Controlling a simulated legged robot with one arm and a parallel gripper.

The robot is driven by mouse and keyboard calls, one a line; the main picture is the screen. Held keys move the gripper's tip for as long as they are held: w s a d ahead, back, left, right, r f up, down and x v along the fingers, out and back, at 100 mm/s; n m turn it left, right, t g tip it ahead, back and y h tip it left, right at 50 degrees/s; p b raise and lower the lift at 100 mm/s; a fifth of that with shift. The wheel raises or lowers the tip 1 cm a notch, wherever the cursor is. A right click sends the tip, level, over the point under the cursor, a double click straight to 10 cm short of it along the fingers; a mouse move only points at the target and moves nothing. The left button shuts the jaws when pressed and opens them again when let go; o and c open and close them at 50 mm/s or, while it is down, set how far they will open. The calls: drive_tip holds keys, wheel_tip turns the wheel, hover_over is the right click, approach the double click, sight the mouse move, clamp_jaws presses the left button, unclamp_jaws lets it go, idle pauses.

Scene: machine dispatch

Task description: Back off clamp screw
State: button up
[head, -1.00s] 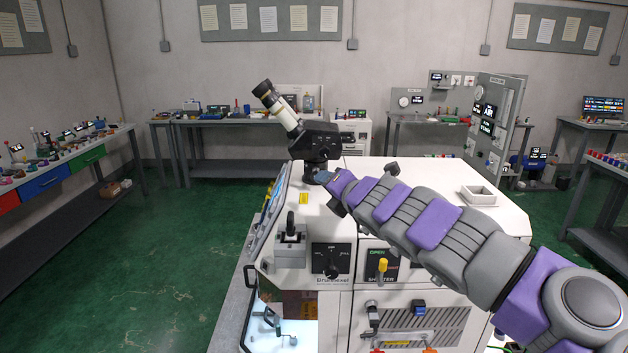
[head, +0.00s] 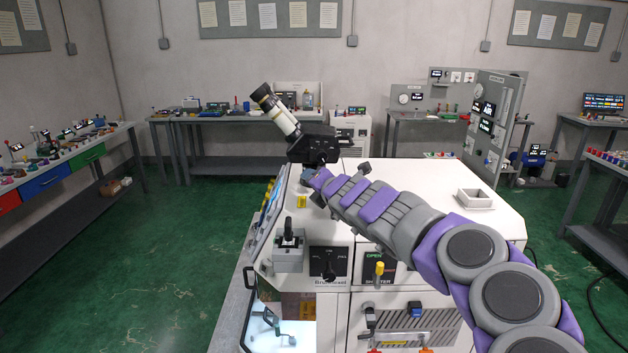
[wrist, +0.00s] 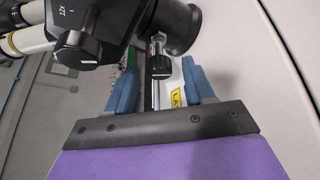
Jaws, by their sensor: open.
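A microscope (head: 315,145) with a pale eyepiece tube stands on the white machine; its dark head also fills the upper left of the wrist view (wrist: 95,35). Below the head, a small black knob on a silvery stem (wrist: 158,66) looks like the clamp screw. My gripper (wrist: 160,72) is open, its two blue fingers apart, one on each side of the knob in the picture. I cannot tell whether either finger touches it. In the head view my gripper (head: 310,177) is at the microscope's base, and the arm partly hides that area.
The white machine top (head: 420,180) is broad, with a small white tray (head: 475,198) at the right. A joystick box (head: 289,248), a rotary switch (head: 329,263) and a yellow-tipped shutter lever (head: 379,270) are at its front. Green floor lies open to the left.

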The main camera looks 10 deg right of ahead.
drive_tip(key=shift+w+d, duration=0.25)
drive_tip(key=shift+d, duration=0.15)
drive_tip(key=shift+a, duration=0.55)
drive_tip(key=c, duration=0.4)
drive_tip(key=shift+d, duration=0.15)
clamp_jaws()
